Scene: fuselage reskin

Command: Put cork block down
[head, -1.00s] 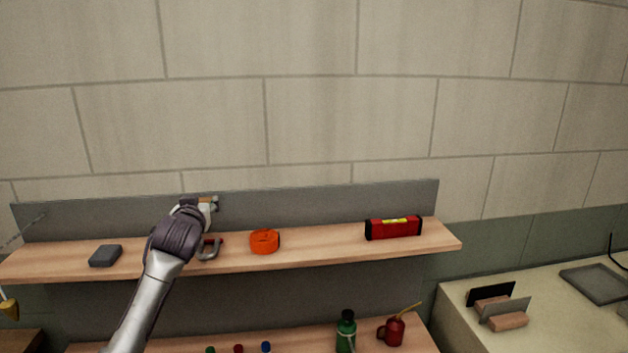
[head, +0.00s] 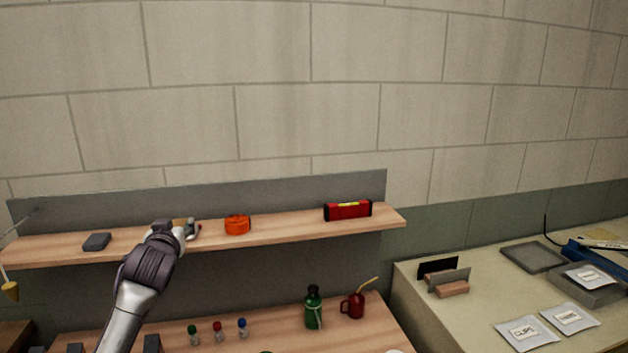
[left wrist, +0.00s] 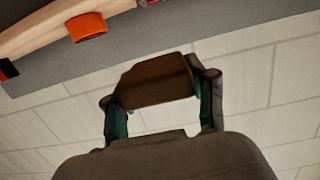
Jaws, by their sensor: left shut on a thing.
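My left gripper (head: 184,230) is in front of the upper wooden shelf in the head view, level with the shelf top. It is shut on the cork block (left wrist: 155,80), a brown block between the two fingers (left wrist: 160,100) in the left wrist view. In the head view my wrist hides most of the block. I cannot tell whether the block touches the shelf. My right gripper does not show.
The upper shelf (head: 285,224) holds a dark grey block (head: 97,242), an orange roll (head: 237,225) and a red level (head: 348,210). Bare shelf lies between roll and level. A green bottle (head: 313,308) and red oil can (head: 354,304) stand below.

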